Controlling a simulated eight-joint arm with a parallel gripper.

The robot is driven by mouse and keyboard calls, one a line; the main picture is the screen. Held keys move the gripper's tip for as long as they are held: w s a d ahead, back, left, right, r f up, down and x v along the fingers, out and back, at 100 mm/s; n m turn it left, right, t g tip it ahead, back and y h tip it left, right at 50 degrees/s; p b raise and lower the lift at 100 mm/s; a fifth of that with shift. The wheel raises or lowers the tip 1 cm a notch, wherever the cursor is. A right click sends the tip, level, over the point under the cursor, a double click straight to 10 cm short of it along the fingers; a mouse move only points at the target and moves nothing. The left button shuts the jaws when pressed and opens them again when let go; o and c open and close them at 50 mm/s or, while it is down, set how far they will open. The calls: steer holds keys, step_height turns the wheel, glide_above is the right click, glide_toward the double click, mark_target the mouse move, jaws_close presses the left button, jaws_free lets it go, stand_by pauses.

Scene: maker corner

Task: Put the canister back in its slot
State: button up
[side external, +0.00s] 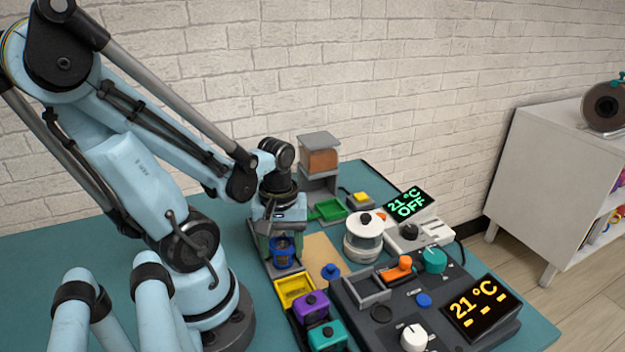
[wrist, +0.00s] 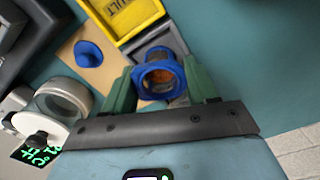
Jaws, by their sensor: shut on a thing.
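The canister (side external: 283,252) has blue rings around a clear body. In the wrist view the canister (wrist: 158,77) shows its open blue end and some orange-brown content. My gripper (side external: 283,246) is shut on it, with one green finger on each side, as the wrist view also shows (wrist: 160,85). A grey open-topped slot (wrist: 172,40) lies right under the canister, beside the yellow bin (wrist: 128,15). I cannot tell whether the canister's bottom is inside this slot or just above it. A blue knobbed piece, perhaps a lid (side external: 330,271), lies on the tan board (side external: 319,252).
A dark control console (side external: 385,315) and a white lidded pot (side external: 363,240) stand to the right. A hopper tower (side external: 319,160) and green tray (side external: 328,209) are behind.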

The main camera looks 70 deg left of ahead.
steer(key=shift+f, duration=0.4)
steer(key=o, duration=1.2)
steer(key=shift+o, duration=0.2)
steer(key=shift+r, duration=0.1)
step_height(320, 180, up, 7)
steer(key=w+d+r+m+t, duration=0.2)
steer(key=w+d+m+t, duration=0.1)
steer(key=w+m, duration=0.3)
steer(key=w+d+r+m+t, duration=0.2)
steer(key=w+d+m+t, duration=0.2)
steer(key=w+d+m, duration=0.1)
steer(key=w+m, duration=0.1)
steer(key=m, duration=0.1)
steer(key=shift+w+d+r+m, duration=0.3)
steer(key=shift+r, duration=0.05)
